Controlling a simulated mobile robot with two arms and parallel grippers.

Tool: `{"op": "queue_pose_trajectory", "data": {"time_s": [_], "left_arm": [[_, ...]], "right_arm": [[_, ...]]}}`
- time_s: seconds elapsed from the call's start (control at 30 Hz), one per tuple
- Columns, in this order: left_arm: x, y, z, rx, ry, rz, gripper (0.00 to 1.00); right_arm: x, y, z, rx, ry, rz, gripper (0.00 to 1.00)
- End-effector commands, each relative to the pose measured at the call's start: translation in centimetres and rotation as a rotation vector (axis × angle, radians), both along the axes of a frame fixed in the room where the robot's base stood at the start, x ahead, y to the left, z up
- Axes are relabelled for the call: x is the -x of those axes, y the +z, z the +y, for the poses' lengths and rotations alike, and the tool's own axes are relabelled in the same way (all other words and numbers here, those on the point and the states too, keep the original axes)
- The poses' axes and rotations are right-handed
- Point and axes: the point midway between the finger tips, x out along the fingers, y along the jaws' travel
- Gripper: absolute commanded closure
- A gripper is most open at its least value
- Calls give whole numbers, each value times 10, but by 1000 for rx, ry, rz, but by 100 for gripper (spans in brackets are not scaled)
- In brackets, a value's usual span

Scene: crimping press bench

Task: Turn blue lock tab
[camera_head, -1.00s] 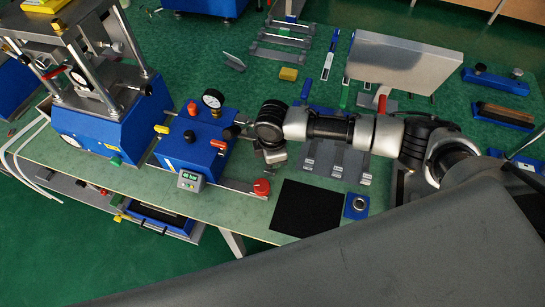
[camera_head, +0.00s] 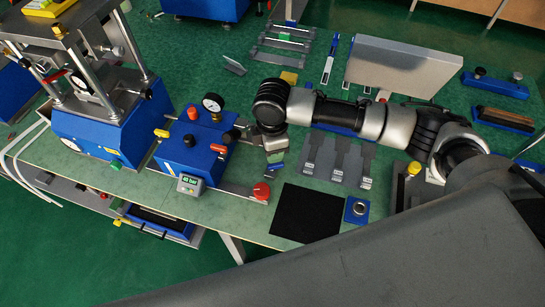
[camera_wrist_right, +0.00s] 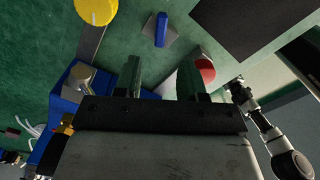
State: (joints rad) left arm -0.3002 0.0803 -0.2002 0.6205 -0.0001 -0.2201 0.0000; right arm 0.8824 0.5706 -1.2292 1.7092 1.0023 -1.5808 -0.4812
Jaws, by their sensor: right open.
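My right arm reaches in from the right in the head view, and its gripper (camera_head: 275,146) points down beside the blue pump box. In the right wrist view the two dark green fingers (camera_wrist_right: 158,80) are apart with nothing between them. A small blue tab on a grey metal piece (camera_wrist_right: 161,29) lies beyond the fingertips, apart from them. In the head view a small blue and grey piece (camera_head: 277,169), probably the same tab, shows just below the gripper, partly covered. My left gripper is not in view.
The blue pump box (camera_head: 192,150) with gauge and levers stands left of the gripper. A red knob (camera_head: 261,191) sits at the bench's front edge, and also shows in the wrist view (camera_wrist_right: 205,70). A black mat (camera_head: 305,212) and grey plates (camera_head: 338,160) lie to the right.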

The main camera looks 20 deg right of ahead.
Motion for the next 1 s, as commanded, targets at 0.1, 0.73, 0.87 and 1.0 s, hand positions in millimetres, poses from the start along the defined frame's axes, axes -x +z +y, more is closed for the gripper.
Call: {"op": "queue_pose_trajectory", "data": {"time_s": [0.1, 0.73, 0.87, 1.0], "left_arm": [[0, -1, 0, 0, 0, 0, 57], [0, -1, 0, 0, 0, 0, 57], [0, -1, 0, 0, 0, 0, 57], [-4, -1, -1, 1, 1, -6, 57]], "right_arm": [[0, 20, 0, -2, 0, -2, 60], [0, 36, 0, 0, 0, 0, 60], [0, 36, 0, 0, 0, 0, 60], [0, 35, 0, 0, 0, 1, 60]]}}
